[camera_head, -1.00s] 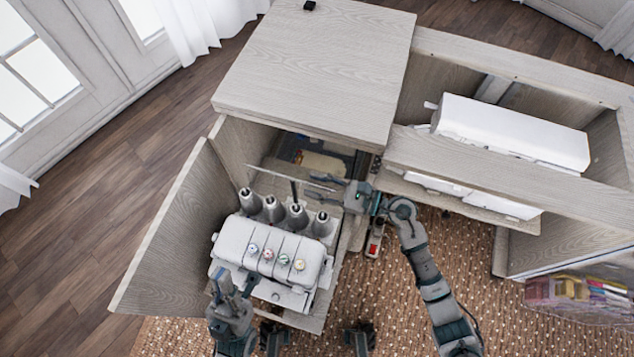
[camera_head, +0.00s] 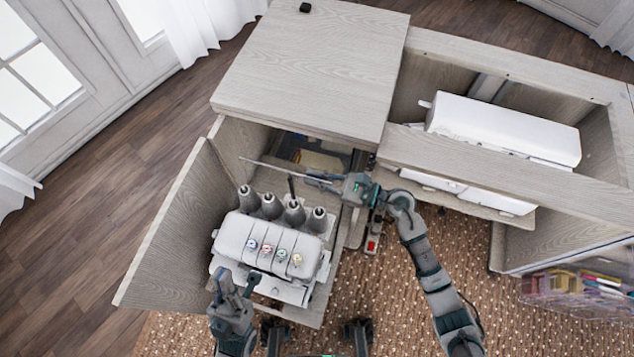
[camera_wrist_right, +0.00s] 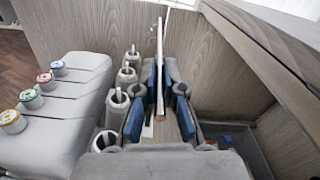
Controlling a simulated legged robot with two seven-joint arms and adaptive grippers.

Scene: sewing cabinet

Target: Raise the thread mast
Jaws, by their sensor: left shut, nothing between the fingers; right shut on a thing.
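The thread mast (camera_head: 277,169) is a thin pale bar behind the spool cones of the grey serger (camera_head: 265,247), with a dark upright post (camera_head: 291,186) near its right part. My right gripper (camera_head: 316,180) reaches in from the right and is shut on the mast near its right end. In the right wrist view, the mast (camera_wrist_right: 160,42) runs up from between the blue-padded fingers of this gripper (camera_wrist_right: 160,85). My left gripper (camera_head: 250,279) is shut and empty at the serger's front. The mast's lower mounting is hard to make out.
Several grey cones (camera_head: 270,206) stand behind the serger, close to my right gripper. The open cabinet door (camera_head: 170,235) is at the left, and the wooden cabinet top (camera_head: 315,70) overhangs behind. A white sewing machine (camera_head: 505,128) sits in the right bay.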

